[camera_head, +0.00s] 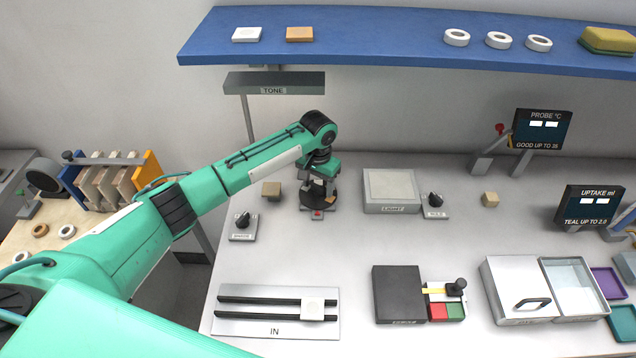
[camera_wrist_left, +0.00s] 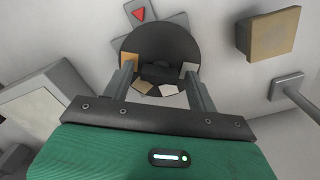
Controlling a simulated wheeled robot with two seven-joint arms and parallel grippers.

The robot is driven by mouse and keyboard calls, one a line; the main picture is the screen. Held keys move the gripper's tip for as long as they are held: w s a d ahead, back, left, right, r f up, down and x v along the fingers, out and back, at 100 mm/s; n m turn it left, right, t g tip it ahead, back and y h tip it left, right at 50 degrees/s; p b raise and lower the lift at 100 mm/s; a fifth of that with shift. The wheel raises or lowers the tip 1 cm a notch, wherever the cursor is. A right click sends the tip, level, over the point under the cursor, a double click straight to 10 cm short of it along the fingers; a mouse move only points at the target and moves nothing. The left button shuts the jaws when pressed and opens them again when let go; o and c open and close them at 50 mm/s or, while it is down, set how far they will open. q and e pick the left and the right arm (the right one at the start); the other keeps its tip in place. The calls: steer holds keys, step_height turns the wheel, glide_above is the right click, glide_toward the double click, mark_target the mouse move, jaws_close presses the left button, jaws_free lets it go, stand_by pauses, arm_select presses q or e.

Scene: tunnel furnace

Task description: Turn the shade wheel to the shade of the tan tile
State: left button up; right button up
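The shade wheel (camera_head: 307,200) is a dark disc on the bench. In the left wrist view the wheel (camera_wrist_left: 183,47) carries small swatches near its rim: tan, pale yellow and white ones show. A dark raised grip (camera_wrist_left: 160,72) sits at its centre. A tan tile (camera_head: 300,34) lies on the blue shelf. My right gripper is out of view.
A tan block (camera_head: 271,190) stands left of the wheel, and a LIGHT box (camera_head: 391,190) stands right of it. A dial (camera_head: 243,225) is at front left. A white tile (camera_head: 246,34) lies on the shelf (camera_head: 400,45). Bare bench lies in front of the wheel.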

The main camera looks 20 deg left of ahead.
arm_select(q)
steer(key=c, duration=0.8)
steer(key=shift+r, duration=0.1)
